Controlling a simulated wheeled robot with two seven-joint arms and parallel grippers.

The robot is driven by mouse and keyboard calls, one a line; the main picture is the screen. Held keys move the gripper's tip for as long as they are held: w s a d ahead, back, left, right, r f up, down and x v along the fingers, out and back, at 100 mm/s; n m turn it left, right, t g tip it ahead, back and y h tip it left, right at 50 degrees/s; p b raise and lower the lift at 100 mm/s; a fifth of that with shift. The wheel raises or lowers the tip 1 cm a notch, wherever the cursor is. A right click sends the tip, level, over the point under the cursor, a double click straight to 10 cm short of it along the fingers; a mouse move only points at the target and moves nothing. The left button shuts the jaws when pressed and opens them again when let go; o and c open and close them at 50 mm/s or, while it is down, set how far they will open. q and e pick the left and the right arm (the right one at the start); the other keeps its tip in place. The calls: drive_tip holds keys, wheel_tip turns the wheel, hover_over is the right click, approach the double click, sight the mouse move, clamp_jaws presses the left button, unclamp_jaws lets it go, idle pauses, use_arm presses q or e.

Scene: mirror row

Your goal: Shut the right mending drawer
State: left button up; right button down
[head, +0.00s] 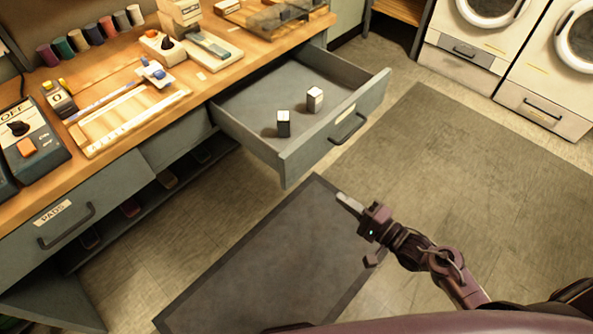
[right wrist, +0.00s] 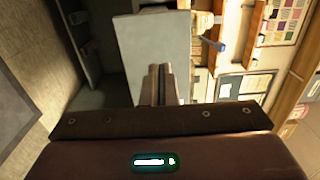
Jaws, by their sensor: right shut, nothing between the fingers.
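The right mending drawer (head: 335,130) stands pulled out from under the workbench in the head view. It is grey with a dark bar handle (head: 348,128) and a pale label on its front. Two small blocks with white tops (head: 283,122) (head: 315,98) stand inside it. My right gripper (head: 347,203) is shut and empty, in front of and below the drawer front, apart from it. In the right wrist view its closed fingers (right wrist: 160,84) point toward a grey panel (right wrist: 150,50), probably the drawer. My left gripper is not in view.
The wooden workbench (head: 215,78) carries spools, a control box (head: 30,145) and tools. A closed drawer labelled PADS (head: 70,220) is at the left. White washers (head: 490,50) stand at the back right. A dark mat (head: 270,260) lies on the floor; the floor right of the drawer is clear.

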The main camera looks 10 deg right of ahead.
sight(296, 165)
drive_tip(key=x, duration=1.3)
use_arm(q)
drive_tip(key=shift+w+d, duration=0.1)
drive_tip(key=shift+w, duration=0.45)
use_arm(e)
drive_tip(key=shift+w+a, duration=0.2)
